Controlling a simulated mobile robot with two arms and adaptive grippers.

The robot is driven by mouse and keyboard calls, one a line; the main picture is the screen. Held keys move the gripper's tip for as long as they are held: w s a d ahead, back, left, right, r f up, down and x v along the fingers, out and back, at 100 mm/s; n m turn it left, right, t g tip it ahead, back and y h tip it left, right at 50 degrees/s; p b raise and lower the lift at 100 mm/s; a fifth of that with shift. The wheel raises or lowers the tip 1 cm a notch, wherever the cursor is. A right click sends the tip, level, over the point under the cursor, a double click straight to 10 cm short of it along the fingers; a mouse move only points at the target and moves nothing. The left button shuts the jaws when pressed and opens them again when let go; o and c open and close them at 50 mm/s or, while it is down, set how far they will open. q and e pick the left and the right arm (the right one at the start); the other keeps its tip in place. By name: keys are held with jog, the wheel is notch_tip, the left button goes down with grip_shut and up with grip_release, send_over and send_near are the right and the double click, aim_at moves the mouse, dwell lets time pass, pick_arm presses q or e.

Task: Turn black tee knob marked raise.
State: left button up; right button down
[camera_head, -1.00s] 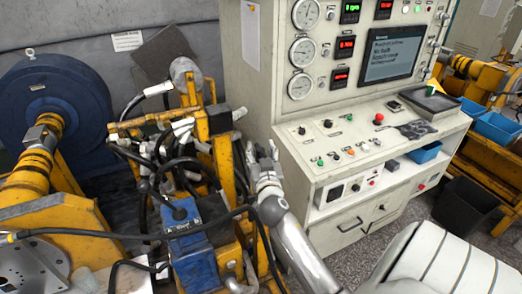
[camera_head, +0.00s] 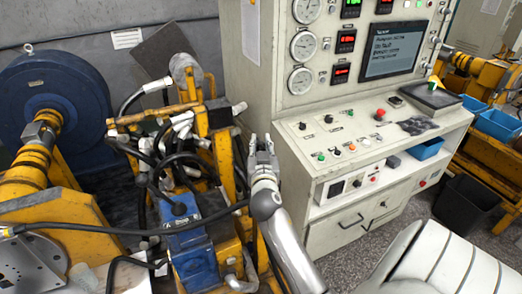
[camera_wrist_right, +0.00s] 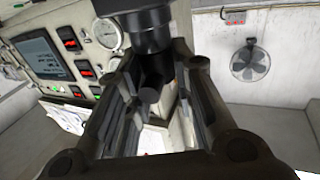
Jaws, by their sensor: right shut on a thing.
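My right gripper (camera_head: 262,139) is beside the left edge of the grey-white console. Its fingers are upright and close together. In the right wrist view the fingers (camera_wrist_right: 158,70) stand around a black cylindrical part (camera_wrist_right: 150,28), and the grip looks closed on it. I cannot tell whether this part is the tee knob, and no "raise" label is readable. Small black knobs (camera_head: 302,126) (camera_head: 328,119) are on the console's sloped top, right of the gripper and apart from it. My left gripper is not in view.
The console (camera_head: 290,165) with gauges and a screen (camera_head: 392,48) stands to the right. Yellow machinery with black hoses and a blue block (camera_head: 193,255) is close on the left. A wall fan (camera_wrist_right: 250,60) shows in the right wrist view. Grey floor (camera_head: 345,250) is free in front of the drawers.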

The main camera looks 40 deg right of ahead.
aim_at(261, 149)
dwell(0.3)
jog(key=c, duration=1.2)
grip_release()
jog(key=shift+s+a, duration=0.15)
jog(key=shift+s, duration=0.05)
jog(key=v, duration=0.7)
